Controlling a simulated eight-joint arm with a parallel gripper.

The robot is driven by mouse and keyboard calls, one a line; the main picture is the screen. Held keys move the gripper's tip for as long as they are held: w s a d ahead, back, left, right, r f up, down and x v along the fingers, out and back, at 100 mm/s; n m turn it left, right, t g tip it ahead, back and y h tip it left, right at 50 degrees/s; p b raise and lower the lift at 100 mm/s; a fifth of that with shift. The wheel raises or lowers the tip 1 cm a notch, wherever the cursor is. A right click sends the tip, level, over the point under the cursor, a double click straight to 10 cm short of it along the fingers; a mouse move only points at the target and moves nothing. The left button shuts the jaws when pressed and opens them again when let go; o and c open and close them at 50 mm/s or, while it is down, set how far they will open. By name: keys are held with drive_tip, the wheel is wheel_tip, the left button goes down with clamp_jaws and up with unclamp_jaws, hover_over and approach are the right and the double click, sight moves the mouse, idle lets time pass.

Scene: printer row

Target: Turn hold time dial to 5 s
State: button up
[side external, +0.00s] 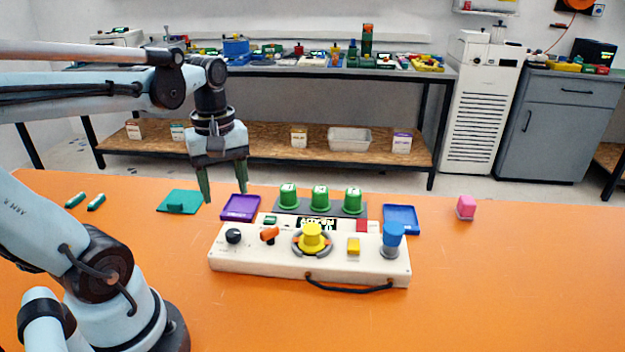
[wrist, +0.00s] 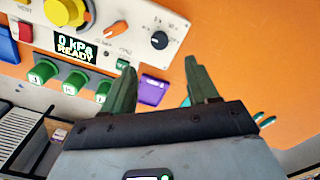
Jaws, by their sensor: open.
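The hold time dial appears to be the small black knob (side external: 233,236) at the left end of the cream control box (side external: 240,265). In the wrist view the black dial (wrist: 160,40) has small printed marks around it, including what looks like a 5; which mark it points to I cannot tell. My gripper (side external: 225,196) is open and empty, fingers pointing down, above and behind the dial, apart from it. In the wrist view the dial shows beyond and between my fingertips (wrist: 159,68).
The box also carries an orange lever (side external: 269,234), a yellow knob (side external: 313,236), a yellow button (side external: 353,247), a blue knob (side external: 392,238) and a display (wrist: 75,48) reading 0 kPa READY. Green cups (side external: 320,197) and a purple tray (side external: 240,208) stand behind.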

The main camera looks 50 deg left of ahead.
sight(233, 232)
drive_tip(key=shift+f, duration=4.9)
drive_tip(key=c, duration=1)
